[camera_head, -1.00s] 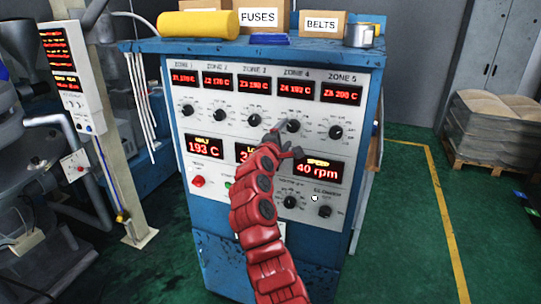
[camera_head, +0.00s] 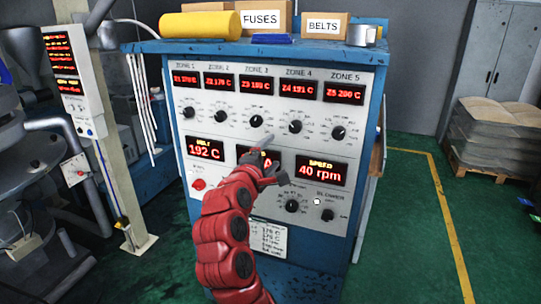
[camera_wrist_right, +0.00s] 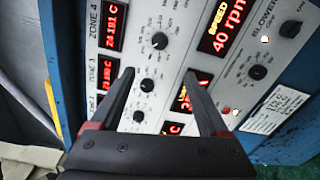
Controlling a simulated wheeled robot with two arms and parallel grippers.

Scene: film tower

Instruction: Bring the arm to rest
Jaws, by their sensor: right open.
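My right arm is red and reaches up from the bottom in the head view. Its right gripper (camera_head: 276,162) is open and empty in front of the middle of the control panel (camera_head: 355,140), partly covering the middle lower readout. In the right wrist view the two dark fingers of the right gripper (camera_wrist_right: 159,74) stand apart with nothing between them but the panel behind. The knobs and red readouts show past the fingers. I cannot tell the exact gap to the panel. My left gripper is not in view.
The blue cabinet's top carries a yellow roll (camera_head: 200,25), a fuses box (camera_head: 262,18), a belts box (camera_head: 322,26) and a metal cup (camera_head: 362,33). A post with a display (camera_head: 70,75) stands left. Green floor (camera_head: 400,230) is free at the right.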

